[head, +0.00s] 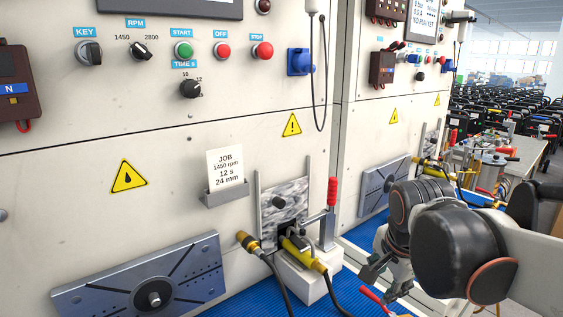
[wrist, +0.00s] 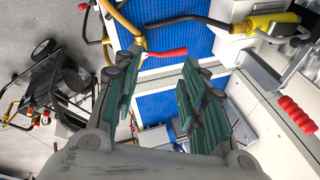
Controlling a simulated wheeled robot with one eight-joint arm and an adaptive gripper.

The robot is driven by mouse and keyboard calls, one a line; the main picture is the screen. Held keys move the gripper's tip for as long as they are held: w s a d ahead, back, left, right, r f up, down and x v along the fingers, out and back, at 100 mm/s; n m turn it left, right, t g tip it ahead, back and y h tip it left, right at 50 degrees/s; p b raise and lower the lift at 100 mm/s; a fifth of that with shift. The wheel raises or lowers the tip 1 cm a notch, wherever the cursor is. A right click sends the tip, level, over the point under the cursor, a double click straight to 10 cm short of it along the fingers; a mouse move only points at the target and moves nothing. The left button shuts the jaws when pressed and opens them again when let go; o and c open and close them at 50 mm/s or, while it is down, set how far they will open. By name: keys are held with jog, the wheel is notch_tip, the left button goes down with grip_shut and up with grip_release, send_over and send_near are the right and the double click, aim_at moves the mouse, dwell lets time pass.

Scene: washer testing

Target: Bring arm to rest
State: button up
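My arm is bent at the right of the head view, with my gripper (head: 373,272) hanging low in front of the blue bench mat (head: 250,302). In the wrist view my gripper (wrist: 162,62) has its two green-padded fingers spread apart, with nothing between them. The gripper is apart from the yellow tool (head: 303,253), which sits in the fixture on a pale block (head: 300,280). A clamp with a red upright handle (head: 331,193) stands beside that tool. The red handle also shows at the right of the wrist view (wrist: 297,115).
A brass connector (head: 247,241) with a black hose lies left of the fixture. A wheeled black machine (wrist: 60,85) stands on the floor. Another bench (head: 520,160) is behind my arm.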

jog(key=s+a+f+n+t, duration=0.1)
jog(key=s+f+n+t, duration=0.1)
jog(key=s+n, duration=0.8)
jog(key=n, duration=0.3)
jog(key=shift+s+t+y, duration=0.3)
jog(key=shift+s+y, duration=0.05)
jog(key=shift+y, duration=0.05)
jog(key=shift+f, duration=0.1)
